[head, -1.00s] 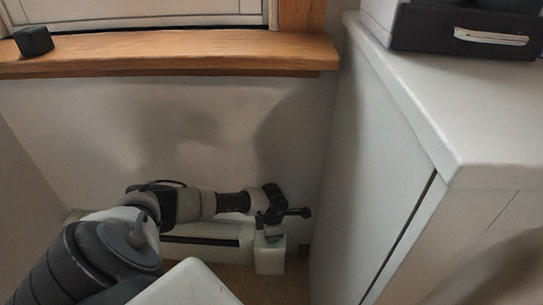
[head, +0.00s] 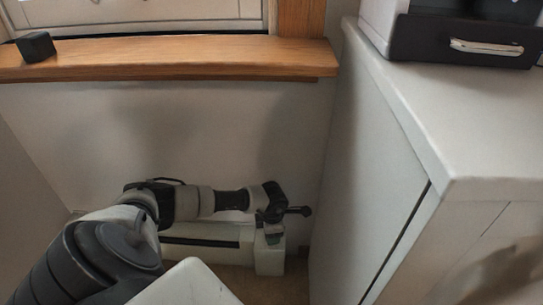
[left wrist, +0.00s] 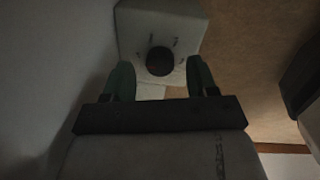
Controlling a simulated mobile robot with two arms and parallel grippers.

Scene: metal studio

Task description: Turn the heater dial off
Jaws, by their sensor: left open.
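The heater (head: 205,246) is a low white unit with a dark slot, along the foot of the wall. Its white end block (head: 270,262) is at its right end. In the left wrist view the dial (left wrist: 160,61) is a dark round knob on the block's pale face, with small marks around it. My left gripper (head: 272,232) is at the top of the end block. In the left wrist view its two green fingers (left wrist: 158,78) are open, one on each side of the dial; I cannot tell whether they touch it. My right gripper is not in view.
A wooden sill (head: 180,60) with a black cube (head: 36,46) runs above the heater. A white cabinet (head: 385,180) stands close on the right, with a dark-fronted appliance (head: 465,40) on top. The gap between block and cabinet is narrow.

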